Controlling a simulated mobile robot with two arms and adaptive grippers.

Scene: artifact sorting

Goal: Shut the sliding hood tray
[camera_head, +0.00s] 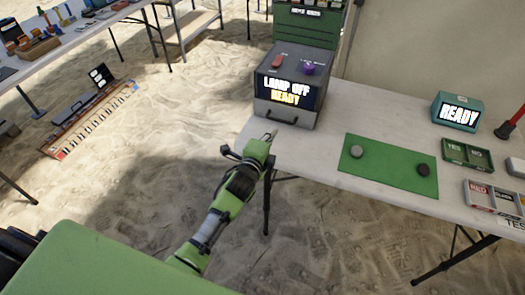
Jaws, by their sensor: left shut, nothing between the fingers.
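The hood is a grey box (312,62) on the left end of the white table, with a screen reading "LAMP OFF READY". Low on its front is the sliding tray's front (284,113) with a dark handle. The tray front looks about flush with the box; no gap shows from here. My left gripper (271,134) is shut and empty, just below and in front of the tray front, by the table's edge. I cannot tell whether it touches the tray. My right gripper is not in view.
A green mat (388,180) with a grey and a dark round stone lies right of the hood. Beyond it are a teal "READY" box (457,111), a green YES/NO tray (467,154) and a red-labelled tray (492,200). Sand lies around the table's legs.

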